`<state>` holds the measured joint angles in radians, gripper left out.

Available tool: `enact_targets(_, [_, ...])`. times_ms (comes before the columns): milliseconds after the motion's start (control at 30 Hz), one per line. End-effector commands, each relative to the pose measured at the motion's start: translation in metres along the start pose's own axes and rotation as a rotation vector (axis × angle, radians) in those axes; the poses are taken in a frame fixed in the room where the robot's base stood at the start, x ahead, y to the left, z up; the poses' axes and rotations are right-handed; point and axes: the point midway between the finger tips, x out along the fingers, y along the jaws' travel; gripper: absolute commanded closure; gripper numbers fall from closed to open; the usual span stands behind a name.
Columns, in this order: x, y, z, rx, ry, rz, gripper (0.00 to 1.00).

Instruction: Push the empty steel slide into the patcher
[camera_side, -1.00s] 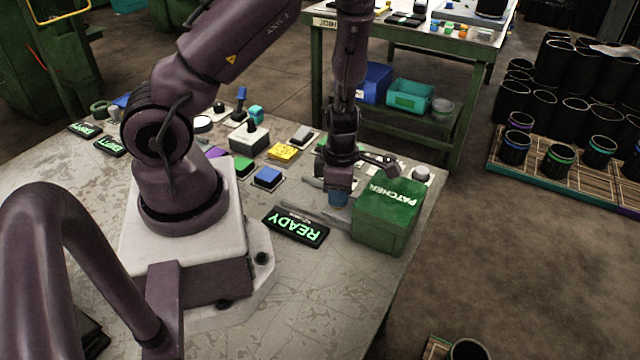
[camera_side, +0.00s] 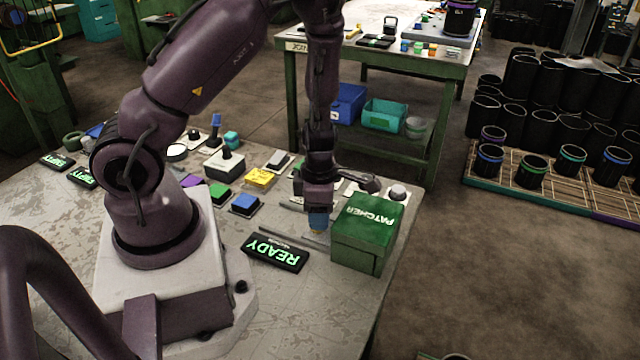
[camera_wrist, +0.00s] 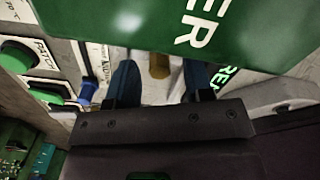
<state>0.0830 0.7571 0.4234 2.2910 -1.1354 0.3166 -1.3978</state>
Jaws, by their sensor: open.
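The patcher is a green box with white lettering (camera_side: 365,222) at the table's right edge. Its green lid (camera_wrist: 255,25) fills the top of the wrist view. A grey steel strip (camera_side: 292,234), apparently part of the slide, lies low on the table left of the patcher; the rest is hidden by my gripper. My gripper (camera_side: 318,228) points down close beside the patcher's left side. In the wrist view its two blue fingers (camera_wrist: 160,82) are apart, with a brass-coloured post (camera_wrist: 158,64) between them in the picture. I cannot tell whether they touch it.
A black sign (camera_side: 275,252) glows READY in front of the gripper. Blue (camera_side: 245,204), green and yellow buttons stand to the left. A grey lever-like part (camera_side: 358,182) and a pale round knob (camera_side: 398,192) are behind the patcher.

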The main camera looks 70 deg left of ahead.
Motion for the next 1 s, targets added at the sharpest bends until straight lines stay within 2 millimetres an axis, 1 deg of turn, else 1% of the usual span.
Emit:
enact_targets(300, [-0.066,-0.001,0.002,0.005,-0.006,0.000,0.53])
enact_targets(400, [-0.084,-0.001,0.003,0.005,-0.007,0.000,0.53])
enact_targets(500, [-0.099,-0.001,0.002,0.005,-0.006,-0.001,0.53])
enact_targets(600, [-0.108,-0.001,0.002,0.002,-0.005,-0.002,0.53])
enact_targets(700, [-0.114,-0.001,0.001,0.000,-0.004,-0.001,0.53])
enact_targets(1000, [-0.115,-0.001,0.001,0.000,-0.002,-0.002,0.53])
